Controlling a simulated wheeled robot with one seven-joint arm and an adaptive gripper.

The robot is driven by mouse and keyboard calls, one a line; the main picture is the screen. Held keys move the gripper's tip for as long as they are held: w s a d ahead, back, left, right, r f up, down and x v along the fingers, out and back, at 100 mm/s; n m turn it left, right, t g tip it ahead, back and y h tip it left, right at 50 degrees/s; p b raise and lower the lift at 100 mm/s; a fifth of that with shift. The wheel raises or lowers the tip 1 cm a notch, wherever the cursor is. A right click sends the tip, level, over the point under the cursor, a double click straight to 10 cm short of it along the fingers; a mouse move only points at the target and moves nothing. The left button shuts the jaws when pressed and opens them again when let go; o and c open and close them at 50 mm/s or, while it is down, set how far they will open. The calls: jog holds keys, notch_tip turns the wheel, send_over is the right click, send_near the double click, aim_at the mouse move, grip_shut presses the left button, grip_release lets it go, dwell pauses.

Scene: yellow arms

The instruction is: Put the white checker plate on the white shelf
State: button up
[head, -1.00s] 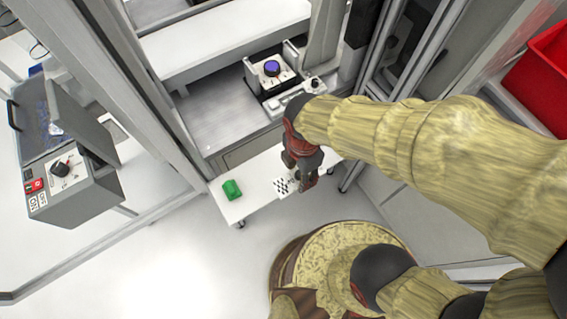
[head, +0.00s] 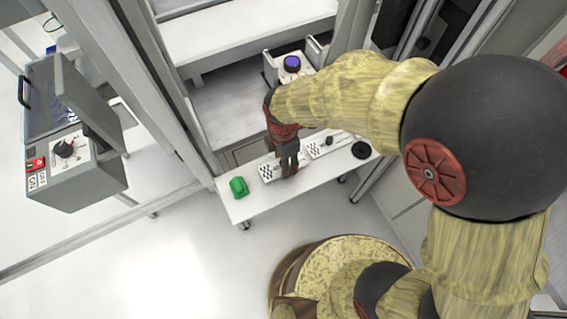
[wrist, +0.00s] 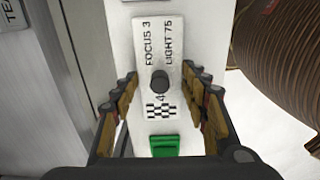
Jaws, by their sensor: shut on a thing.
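The white checker plate (head: 268,172) has a black-and-white checker patch at one end. In the wrist view the plate (wrist: 143,75) also bears the text "FOCUS 3 LIGHT 75" and a dark knob. My gripper (head: 290,170) is shut on the plate, with its fingers along the two long sides; it also shows in the wrist view (wrist: 160,82). It covers the plate's middle in the head view. The plate is over the white shelf (head: 240,209), lengthwise along it. I cannot tell whether it touches the shelf.
A green block (head: 238,187) is on the shelf's left end, close to the checker end. A black round thing (head: 361,150) is at the shelf's right end. A grey machine with a purple knob (head: 292,63) stands behind. A grey control box (head: 75,150) is at left.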

jog(key=shift+f, duration=0.45)
jog(key=shift+f, duration=0.1)
jog(key=o, duration=1.2)
notch_tip(320, 180, up, 12)
jog(key=p, duration=0.4)
jog(key=shift+r, duration=0.2)
